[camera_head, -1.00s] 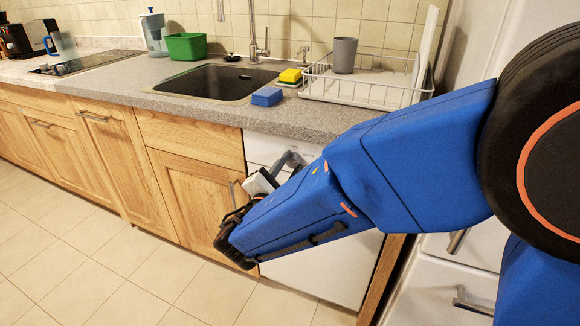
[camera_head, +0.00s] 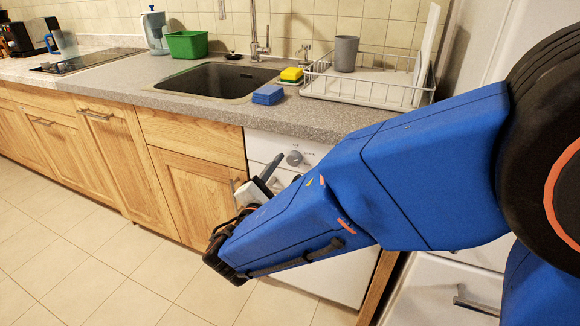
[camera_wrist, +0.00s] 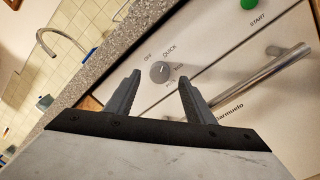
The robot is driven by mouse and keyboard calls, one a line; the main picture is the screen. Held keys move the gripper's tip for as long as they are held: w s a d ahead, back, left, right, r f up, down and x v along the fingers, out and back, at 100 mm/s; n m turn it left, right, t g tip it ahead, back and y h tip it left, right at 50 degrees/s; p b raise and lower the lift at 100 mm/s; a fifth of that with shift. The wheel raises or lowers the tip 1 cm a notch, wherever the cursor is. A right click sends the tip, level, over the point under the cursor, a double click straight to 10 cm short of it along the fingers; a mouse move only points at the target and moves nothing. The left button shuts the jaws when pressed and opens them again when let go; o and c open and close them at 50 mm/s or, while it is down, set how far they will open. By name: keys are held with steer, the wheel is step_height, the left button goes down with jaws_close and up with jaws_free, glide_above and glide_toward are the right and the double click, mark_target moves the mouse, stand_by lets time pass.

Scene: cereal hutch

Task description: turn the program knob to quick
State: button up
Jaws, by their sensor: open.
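The program knob (camera_wrist: 159,72) is a small round grey dial on the white appliance's control panel (camera_wrist: 205,48). The knob also shows in the head view (camera_head: 294,158), just right of my gripper's finger. My gripper (camera_wrist: 159,76) is open and empty. In the wrist view its two fingers appear on either side of the knob, apart from it.
A long bar handle (camera_wrist: 260,80) crosses the appliance front near the knob, with a green START button (camera_wrist: 249,4) beyond. The grey worktop (camera_head: 220,112) overhangs above. A sink (camera_head: 215,82), a blue sponge (camera_head: 267,95) and a dish rack (camera_head: 365,92) are on top.

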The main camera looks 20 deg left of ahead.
steer(key=s, duration=1.3)
steer(key=shift+s+a+f, duration=0.3)
steer(key=shift+a+f, duration=0.05)
